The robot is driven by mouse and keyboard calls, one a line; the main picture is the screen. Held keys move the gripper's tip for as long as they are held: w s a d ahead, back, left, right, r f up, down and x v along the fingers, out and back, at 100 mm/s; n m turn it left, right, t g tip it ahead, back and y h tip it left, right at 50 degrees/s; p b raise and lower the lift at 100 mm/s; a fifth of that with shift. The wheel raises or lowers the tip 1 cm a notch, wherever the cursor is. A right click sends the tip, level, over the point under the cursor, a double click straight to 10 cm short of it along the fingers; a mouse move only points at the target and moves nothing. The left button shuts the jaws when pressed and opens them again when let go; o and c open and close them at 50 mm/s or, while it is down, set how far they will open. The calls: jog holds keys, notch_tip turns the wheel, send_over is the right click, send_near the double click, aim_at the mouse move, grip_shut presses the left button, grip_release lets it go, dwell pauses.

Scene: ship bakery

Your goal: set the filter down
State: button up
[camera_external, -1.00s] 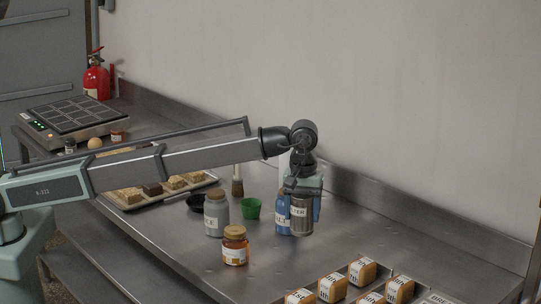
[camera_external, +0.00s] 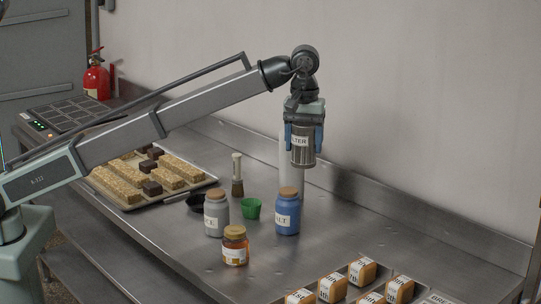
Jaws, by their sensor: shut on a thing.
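The filter (camera_external: 302,153) is a metal cylinder with a white label reading "LTER", its first letter hidden. My gripper (camera_external: 304,140) is shut on it, with a blue finger on each side. The filter hangs upright in the air, above and behind the blue salt jar (camera_external: 287,216). A clear gap shows between its bottom and the steel counter (camera_external: 345,235). A pale upright cylinder (camera_external: 291,165) shows partly behind the filter; what it is I cannot tell.
A grey jar (camera_external: 216,216), an amber jar (camera_external: 235,250), a green cup (camera_external: 251,209), a dark bowl (camera_external: 199,204) and a brush (camera_external: 237,180) stand left of the salt jar. A tray of bars (camera_external: 205,184) lies further left. Labelled loaves (camera_external: 362,270) sit front right. The counter between is clear.

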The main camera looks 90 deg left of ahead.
jog(key=s+a+n, duration=0.2)
jog(key=s+a, duration=0.3)
jog(key=a, duration=1.1)
jog(key=s+a+r+n, duration=0.1)
jog(key=s+a+n, duration=0.25)
jog(key=a, duration=1.25)
jog(key=s+a+n, duration=0.2)
jog(key=s+a, duration=0.3)
jog(key=a, duration=1)
jog(key=shift+m, duration=0.25)
jog(key=shift+s+a+f, duration=0.1)
jog(key=shift+a+f, duration=0.1)
jog(key=shift+f, duration=6.8)
jog(key=shift+a+f, duration=0.15)
jog(key=shift+f, duration=6.8)
jog(key=shift+f, duration=0.15)
jog(key=o, duration=1.3)
jog(key=shift+c, duration=0.2)
notch_tip(320, 180, up, 12)
jog(key=shift+r, duration=0.2)
